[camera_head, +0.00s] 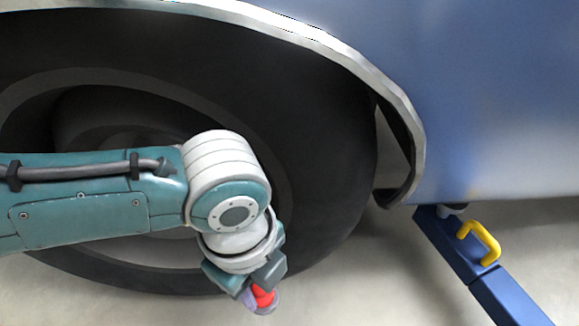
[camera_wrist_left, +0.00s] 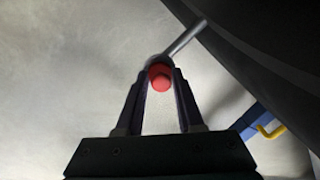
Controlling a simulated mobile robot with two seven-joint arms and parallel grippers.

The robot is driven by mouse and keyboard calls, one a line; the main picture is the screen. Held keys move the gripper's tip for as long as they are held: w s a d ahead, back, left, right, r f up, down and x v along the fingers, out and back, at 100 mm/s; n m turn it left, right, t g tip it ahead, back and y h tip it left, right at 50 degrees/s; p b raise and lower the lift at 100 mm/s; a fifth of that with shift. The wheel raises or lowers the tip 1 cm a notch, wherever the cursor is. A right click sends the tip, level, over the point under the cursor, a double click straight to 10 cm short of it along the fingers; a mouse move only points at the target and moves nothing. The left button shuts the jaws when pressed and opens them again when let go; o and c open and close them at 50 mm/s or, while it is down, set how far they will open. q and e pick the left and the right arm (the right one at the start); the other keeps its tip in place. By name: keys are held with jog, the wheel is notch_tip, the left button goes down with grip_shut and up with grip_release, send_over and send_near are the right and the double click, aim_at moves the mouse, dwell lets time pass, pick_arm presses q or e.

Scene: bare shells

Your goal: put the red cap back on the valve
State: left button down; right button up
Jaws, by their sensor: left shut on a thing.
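The red cap (camera_head: 262,294) is held at the tips of my left gripper (camera_head: 260,299), low in the head view in front of the tyre's lower part. In the left wrist view the red cap (camera_wrist_left: 160,76) sits between the two fingertips of the left gripper (camera_wrist_left: 160,74), which are shut on it. A thin grey valve stem (camera_wrist_left: 186,38) runs from just behind the cap toward the upper right. The cap overlaps the stem's near end, so I cannot tell whether they touch. My right gripper is not in view.
The dark tyre (camera_head: 330,130) fills the left and middle, under a blue car body (camera_head: 490,90) with a pale wheel-arch trim (camera_head: 408,115). A blue jack (camera_head: 505,300) with a yellow handle (camera_head: 483,240) stands at the lower right. Pale floor (camera_head: 390,290) lies clear between.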

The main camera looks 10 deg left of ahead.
pick_arm(q)
grip_release()
dwell(0.8)
jog(key=shift+r, duration=0.1)
notch_tip(320, 180, up, 7)
jog(key=p, duration=0.7)
jog(key=shift+p, duration=0.35)
grip_shut()
dwell(0.8)
jog(key=shift+f+b, duration=0.3)
jog(key=shift+f, duration=0.05)
dwell(0.4)
